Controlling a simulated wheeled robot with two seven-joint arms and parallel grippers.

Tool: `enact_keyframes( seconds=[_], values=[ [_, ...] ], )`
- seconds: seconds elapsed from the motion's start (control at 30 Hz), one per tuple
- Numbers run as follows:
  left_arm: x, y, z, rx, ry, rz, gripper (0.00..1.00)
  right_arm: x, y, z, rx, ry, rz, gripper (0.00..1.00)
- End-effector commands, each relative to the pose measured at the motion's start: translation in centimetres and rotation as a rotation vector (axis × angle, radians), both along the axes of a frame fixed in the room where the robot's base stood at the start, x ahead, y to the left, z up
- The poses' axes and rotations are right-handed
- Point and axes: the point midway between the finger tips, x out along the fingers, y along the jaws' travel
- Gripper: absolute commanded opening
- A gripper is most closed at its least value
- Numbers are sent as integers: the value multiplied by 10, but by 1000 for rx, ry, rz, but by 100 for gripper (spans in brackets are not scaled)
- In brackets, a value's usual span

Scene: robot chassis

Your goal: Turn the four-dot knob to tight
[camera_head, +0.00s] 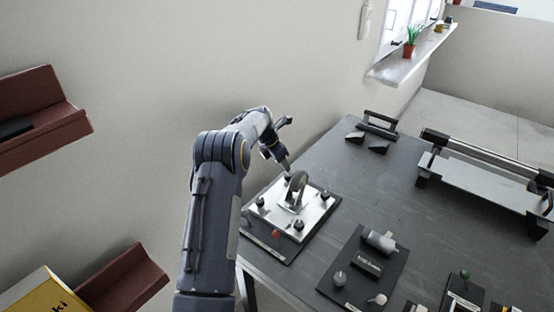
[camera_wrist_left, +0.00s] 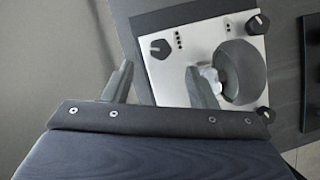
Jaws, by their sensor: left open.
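A light metal plate (camera_head: 312,211) carries a caster wheel (camera_head: 298,186) and black knobs near its corners. In the left wrist view, one black knob (camera_wrist_left: 159,49) has a column of small dots beside it and looks like the four-dot knob. Another knob (camera_wrist_left: 258,24) sits at the upper right, also with dots to its left. A third knob (camera_wrist_left: 265,114) is at the lower right. My left gripper (camera_wrist_left: 160,85) is open and empty, its fingers spread short of the dotted knob. In the head view my left gripper (camera_head: 285,163) is by the plate's far edge. My right gripper is out of view.
The plate lies on a dark board on the grey table (camera_head: 391,188), close to the wall. A red part (camera_head: 276,234) is at its front edge. Another dark board (camera_head: 364,268) with fittings lies to the right. The caster wheel stands up near my left gripper.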

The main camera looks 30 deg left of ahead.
Motion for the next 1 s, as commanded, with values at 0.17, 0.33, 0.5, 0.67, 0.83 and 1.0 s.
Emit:
enact_keyframes(
  seconds=[0.17, 0.33, 0.5, 0.67, 0.83, 1.0],
  values=[
    [-16, -7, 34, 30, -34, -115, 52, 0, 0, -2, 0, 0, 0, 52],
    [-34, -16, 61, 68, -71, -244, 52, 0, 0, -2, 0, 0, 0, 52],
    [-53, -28, 87, 107, -111, -375, 52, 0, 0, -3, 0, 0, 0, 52],
    [-74, -40, 108, 145, -148, -498, 52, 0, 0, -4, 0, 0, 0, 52],
    [-97, -54, 129, 189, -190, -632, 52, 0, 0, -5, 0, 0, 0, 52],
    [-121, -69, 146, 236, -234, -765, 52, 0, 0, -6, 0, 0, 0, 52]
  ],
)
